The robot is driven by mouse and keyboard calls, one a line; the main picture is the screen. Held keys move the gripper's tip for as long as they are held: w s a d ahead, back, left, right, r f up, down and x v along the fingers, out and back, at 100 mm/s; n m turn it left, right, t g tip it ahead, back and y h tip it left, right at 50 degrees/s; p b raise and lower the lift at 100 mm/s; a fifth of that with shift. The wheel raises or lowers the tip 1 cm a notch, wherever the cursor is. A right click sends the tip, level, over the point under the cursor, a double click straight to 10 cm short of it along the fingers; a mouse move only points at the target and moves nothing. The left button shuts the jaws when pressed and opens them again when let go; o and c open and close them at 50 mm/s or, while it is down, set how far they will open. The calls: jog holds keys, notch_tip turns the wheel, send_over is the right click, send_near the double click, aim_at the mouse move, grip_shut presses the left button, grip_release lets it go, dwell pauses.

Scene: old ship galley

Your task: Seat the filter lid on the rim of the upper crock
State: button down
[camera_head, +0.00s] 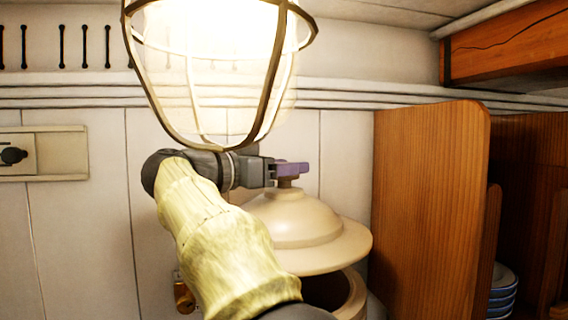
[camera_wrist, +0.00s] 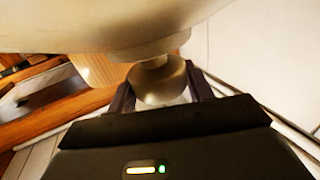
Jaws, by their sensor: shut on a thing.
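The filter lid (camera_head: 300,228) is cream, with a domed middle, a wide flat brim and a small knob on top. My gripper (camera_head: 288,170), with purple fingertips, is shut on the knob. In the wrist view the knob (camera_wrist: 158,82) sits between the two dark fingers, and the lid's body (camera_wrist: 95,28) fills the top of the picture. A cream crock (camera_head: 352,296) stands below the lid. Part of its rim and dark opening shows under the brim at the right. My arm hides the crock's left side, so I cannot tell whether the lid touches it there.
A caged lamp (camera_head: 212,75) hangs close above my arm. A wooden partition (camera_head: 430,190) stands just right of the crock, with stacked blue-rimmed plates (camera_head: 503,288) beyond it. A white panelled wall (camera_head: 85,230) is behind. A brass fitting (camera_head: 184,297) is low at the left.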

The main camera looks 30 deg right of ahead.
aim_at(280, 187)
jog(key=shift+s+f, duration=0.1)
jog(key=shift+f, duration=1.75)
jog(key=shift+f+b, duration=1.1)
jog(key=shift+f, duration=0.7)
